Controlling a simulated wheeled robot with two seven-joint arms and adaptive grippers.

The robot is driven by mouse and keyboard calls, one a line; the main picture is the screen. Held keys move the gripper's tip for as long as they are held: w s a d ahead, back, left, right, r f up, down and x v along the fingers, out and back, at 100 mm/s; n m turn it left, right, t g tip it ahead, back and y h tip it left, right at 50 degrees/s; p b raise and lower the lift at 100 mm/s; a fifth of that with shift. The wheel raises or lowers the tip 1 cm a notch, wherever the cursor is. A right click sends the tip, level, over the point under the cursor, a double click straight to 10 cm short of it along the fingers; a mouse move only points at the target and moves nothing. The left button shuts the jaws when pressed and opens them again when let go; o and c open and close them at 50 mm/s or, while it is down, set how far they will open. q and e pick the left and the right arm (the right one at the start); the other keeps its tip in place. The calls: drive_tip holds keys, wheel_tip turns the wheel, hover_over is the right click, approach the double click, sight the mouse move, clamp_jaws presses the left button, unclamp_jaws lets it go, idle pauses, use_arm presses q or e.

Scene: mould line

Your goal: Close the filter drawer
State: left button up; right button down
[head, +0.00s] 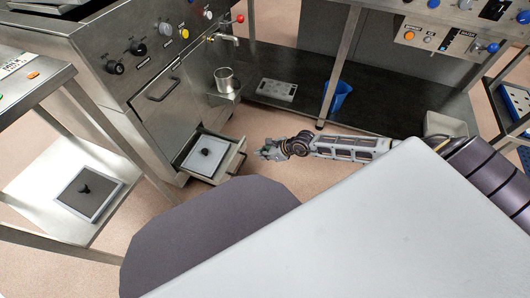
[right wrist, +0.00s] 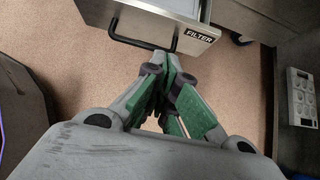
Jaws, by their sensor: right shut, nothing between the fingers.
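The filter drawer (head: 237,162) stands pulled out low on the steel machine. A pale square panel (head: 196,160) with a black knob lies inside it. In the right wrist view, the drawer front (right wrist: 160,22) bears a FILTER label and a black bar handle (right wrist: 140,42). My right gripper (head: 262,154) is shut and empty, just to the right of the drawer front. Its fingertips (right wrist: 166,62) point at the drawer front near the handle; I cannot tell whether they touch it. My left gripper is not in view.
The steel machine (head: 135,55) has knobs, a tap and a closed upper door (head: 165,100). A metal cup (head: 224,79) stands on a small ledge above the drawer. A side table (head: 40,235) with a dark square panel is at left. Floor between drawer and dark low shelf (head: 365,105) is clear.

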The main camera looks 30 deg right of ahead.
sight(238, 156)
drive_tip(key=shift+b+x, duration=1.65)
drive_tip(key=shift+x, duration=1.8)
use_arm(q)
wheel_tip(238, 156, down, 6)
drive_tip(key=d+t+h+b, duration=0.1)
drive_tip(key=b, duration=0.1)
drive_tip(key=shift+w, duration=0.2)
use_arm(e)
drive_tip(key=shift+w+a, duration=0.6)
drive_tip(key=shift+w, duration=0.2)
drive_tip(key=shift+w+a, duration=0.6)
drive_tip(key=shift+w, duration=0.15)
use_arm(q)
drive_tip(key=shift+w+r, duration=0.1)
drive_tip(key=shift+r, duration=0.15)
